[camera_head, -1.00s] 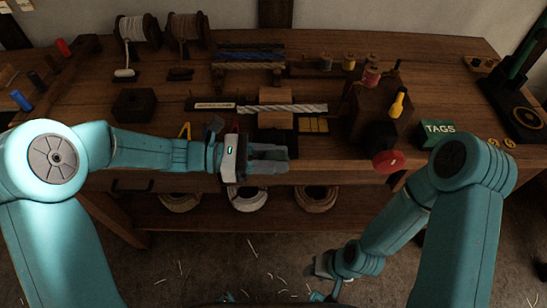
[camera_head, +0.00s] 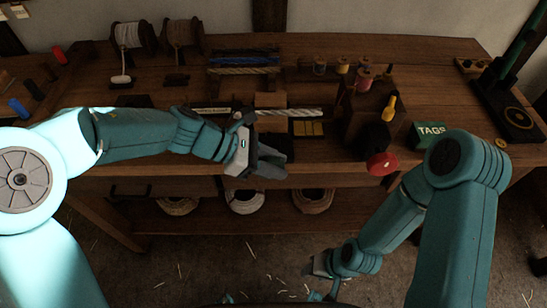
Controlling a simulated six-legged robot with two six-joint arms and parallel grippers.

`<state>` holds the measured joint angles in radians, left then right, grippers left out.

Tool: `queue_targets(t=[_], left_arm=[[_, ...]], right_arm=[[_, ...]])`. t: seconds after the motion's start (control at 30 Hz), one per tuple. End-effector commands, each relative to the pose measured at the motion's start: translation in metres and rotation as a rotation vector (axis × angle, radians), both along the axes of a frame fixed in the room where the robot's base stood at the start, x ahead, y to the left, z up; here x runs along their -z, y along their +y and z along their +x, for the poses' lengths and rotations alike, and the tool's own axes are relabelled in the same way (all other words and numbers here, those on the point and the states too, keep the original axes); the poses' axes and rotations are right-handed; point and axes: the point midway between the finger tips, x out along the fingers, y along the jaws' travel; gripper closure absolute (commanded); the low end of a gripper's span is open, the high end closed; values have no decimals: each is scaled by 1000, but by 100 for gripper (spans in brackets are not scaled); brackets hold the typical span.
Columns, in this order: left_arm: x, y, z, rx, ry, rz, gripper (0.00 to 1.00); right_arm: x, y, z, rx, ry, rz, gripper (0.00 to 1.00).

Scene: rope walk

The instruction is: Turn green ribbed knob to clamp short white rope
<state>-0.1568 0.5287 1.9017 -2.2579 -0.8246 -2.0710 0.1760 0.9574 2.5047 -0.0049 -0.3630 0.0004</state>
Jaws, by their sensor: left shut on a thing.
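The short white rope (camera_head: 305,112) lies level on the bench beside a wooden block (camera_head: 270,99), and its right part shows. My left gripper (camera_head: 272,163) is at the front edge of the bench, below the block. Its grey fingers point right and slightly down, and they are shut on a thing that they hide. I cannot make out the green ribbed knob. My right gripper (camera_head: 321,265) hangs low over the floor, well away from the bench, and is too small and dark to read.
The wooden bench (camera_head: 430,85) carries yellow blocks (camera_head: 308,128), a red round knob (camera_head: 382,163) at the front, a green TAGS box (camera_head: 429,134) and several spools. Rope coils (camera_head: 246,201) lie on the shelf below. The floor in front is open.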

Motion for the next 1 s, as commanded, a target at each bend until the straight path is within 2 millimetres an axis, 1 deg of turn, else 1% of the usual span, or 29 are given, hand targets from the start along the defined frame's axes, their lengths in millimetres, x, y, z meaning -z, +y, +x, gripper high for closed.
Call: queue_targets(t=[0.43, 0.47, 0.5, 0.53, 0.9, 1.0], left_arm=[[1, 0, 0, -1, 1, 13, 100], [1, 0, 0, -1, 1, 13, 66], [1, 0, 0, -1, 1, 13, 53], [1, 0, 0, -1, 1, 13, 49], [0, 0, 0, 0, 0, 12, 49], [-3, 3, 0, -2, -1, 11, 49]], right_arm=[[-2, 0, 0, 0, 0, 0, 57], [-2, 0, 0, 0, 0, 0, 57], [-2, 0, 0, 0, 0, 0, 57], [-2, 0, 0, 0, 0, 0, 57], [-2, 0, 0, 0, 0, 0, 57], [-2, 0, 0, 0, 0, 0, 57]])
